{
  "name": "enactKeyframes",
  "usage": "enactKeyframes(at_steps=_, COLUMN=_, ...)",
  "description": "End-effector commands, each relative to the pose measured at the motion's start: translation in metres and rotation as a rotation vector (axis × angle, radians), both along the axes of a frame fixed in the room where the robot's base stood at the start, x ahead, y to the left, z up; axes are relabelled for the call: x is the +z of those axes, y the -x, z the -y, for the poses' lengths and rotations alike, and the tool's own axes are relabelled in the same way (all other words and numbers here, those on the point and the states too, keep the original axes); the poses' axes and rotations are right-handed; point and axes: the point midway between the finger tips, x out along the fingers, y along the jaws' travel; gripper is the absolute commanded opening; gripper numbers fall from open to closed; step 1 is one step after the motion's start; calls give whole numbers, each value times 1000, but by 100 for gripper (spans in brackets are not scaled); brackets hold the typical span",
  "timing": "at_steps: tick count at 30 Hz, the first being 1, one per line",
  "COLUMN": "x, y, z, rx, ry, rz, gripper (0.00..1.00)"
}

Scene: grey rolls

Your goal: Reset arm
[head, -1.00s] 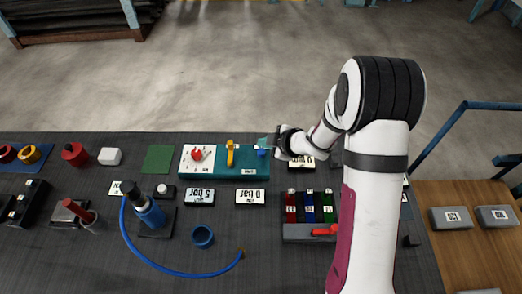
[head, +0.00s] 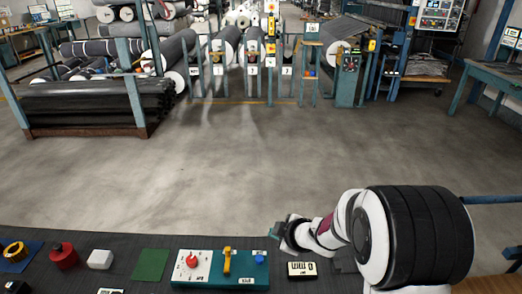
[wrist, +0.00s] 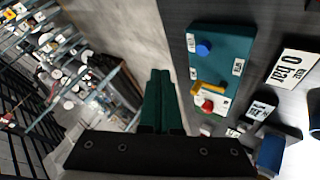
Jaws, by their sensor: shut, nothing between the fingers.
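My gripper (head: 279,231) is held above the far edge of the dark table, by the right end of the teal control panel. In the wrist view its two green fingers (wrist: 159,100) lie together, shut with nothing between them. The control panel (head: 243,278) carries a red knob (head: 192,261), a yellow lever (head: 227,261) and a blue button (head: 260,259). The panel also shows in the wrist view (wrist: 222,65), to the right of the fingers and apart from them.
A green square (head: 150,263), a white block (head: 100,259), a red knob piece (head: 63,255) and a yellow ring (head: 14,251) lie left of the panel. A "0 bar" label (head: 302,269) lies right of it. The floor (head: 230,180) beyond the table is clear up to the racks of rolls.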

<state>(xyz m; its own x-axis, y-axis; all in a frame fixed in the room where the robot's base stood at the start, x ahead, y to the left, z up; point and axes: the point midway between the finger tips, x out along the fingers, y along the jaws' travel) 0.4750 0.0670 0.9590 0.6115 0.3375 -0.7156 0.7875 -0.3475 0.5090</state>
Motion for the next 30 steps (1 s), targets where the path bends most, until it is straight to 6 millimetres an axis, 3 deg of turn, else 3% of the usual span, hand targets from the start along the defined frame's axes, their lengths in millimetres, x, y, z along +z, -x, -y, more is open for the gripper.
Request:
enactKeyframes(at_steps=2, x=40, y=11, z=48, rx=-320, ry=20, rz=-18, gripper=0)
enactKeyframes(at_steps=4, x=69, y=58, z=96, rx=-701, ry=-9, rz=-105, gripper=0)
enactKeyframes(at_steps=5, x=76, y=88, z=109, rx=-855, ry=-36, rz=-163, gripper=0)
enactKeyframes(at_steps=6, x=81, y=129, z=118, rx=-1038, ry=-84, rz=-250, gripper=0)
enactKeyframes(at_steps=8, x=83, y=191, z=114, rx=-1260, ry=-167, rz=-401, gripper=0)
enactKeyframes(at_steps=9, x=83, y=227, z=105, rx=-1370, ry=-222, rz=-503, gripper=0)
enactKeyframes(at_steps=10, x=83, y=250, z=95, rx=-1438, ry=-260, rz=-578, gripper=0)
enactKeyframes(at_steps=12, x=84, y=294, z=71, rx=-1546, ry=-337, rz=-737, gripper=0)
enactKeyframes(at_steps=15, x=87, y=332, z=44, rx=-1621, ry=-407, rz=-895, gripper=0)
enactKeyframes(at_steps=19, x=89, y=347, z=31, rx=-1648, ry=-435, rz=-971, gripper=0)
enactKeyframes(at_steps=30, x=89, y=346, z=32, rx=-1648, ry=-433, rz=-971, gripper=0)
